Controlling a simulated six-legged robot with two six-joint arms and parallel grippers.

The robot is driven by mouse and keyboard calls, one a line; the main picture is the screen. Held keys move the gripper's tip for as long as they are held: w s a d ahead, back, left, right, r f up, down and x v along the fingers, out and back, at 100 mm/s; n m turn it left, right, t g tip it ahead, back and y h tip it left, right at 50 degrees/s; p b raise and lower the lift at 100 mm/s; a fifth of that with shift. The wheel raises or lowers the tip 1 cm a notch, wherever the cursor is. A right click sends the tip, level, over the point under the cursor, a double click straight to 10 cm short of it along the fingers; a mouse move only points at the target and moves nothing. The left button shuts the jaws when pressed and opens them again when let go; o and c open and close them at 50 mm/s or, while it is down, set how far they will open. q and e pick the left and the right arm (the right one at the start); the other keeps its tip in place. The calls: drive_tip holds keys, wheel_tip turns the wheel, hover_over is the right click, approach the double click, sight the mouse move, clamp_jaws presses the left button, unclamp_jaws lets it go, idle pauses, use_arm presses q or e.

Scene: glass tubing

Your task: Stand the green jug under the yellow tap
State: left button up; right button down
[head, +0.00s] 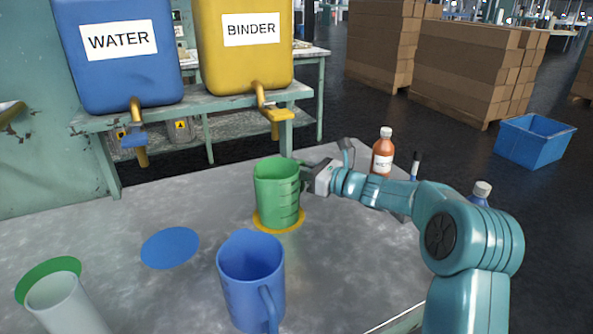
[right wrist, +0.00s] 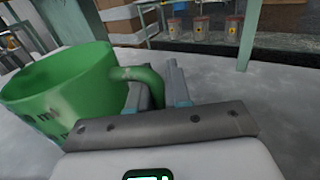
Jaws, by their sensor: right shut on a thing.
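The green jug (head: 277,192) is upright over a yellow disc (head: 262,226) on the grey table; I cannot tell whether its base touches it. My right gripper (head: 318,176) is at the jug's right side. In the right wrist view the green jug (right wrist: 65,95) is at the left, and the right gripper (right wrist: 165,90) is shut on its handle (right wrist: 143,76). The yellow tap (head: 272,111) hangs from the yellow BINDER tank (head: 243,50), behind the jug and above it in the picture. My left gripper is not in view.
A blue jug (head: 250,275) stands at the front. A blue disc (head: 170,248) lies bare to the left. A pale cylinder (head: 66,305) is by a green disc (head: 45,275). A brown bottle (head: 382,155) stands behind my right arm.

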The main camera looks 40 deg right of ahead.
drive_tip(key=shift+r, duration=0.15)
drive_tip(key=c, duration=1.1)
unclamp_jaws()
drive_tip(key=shift+s+d, duration=0.1)
drive_tip(key=shift+s, duration=0.1)
drive_tip(key=v, duration=1.1)
drive_tip(key=shift+s+p, duration=0.3)
drive_tip(key=shift+p, duration=0.1)
drive_tip(key=shift+r, duration=0.15)
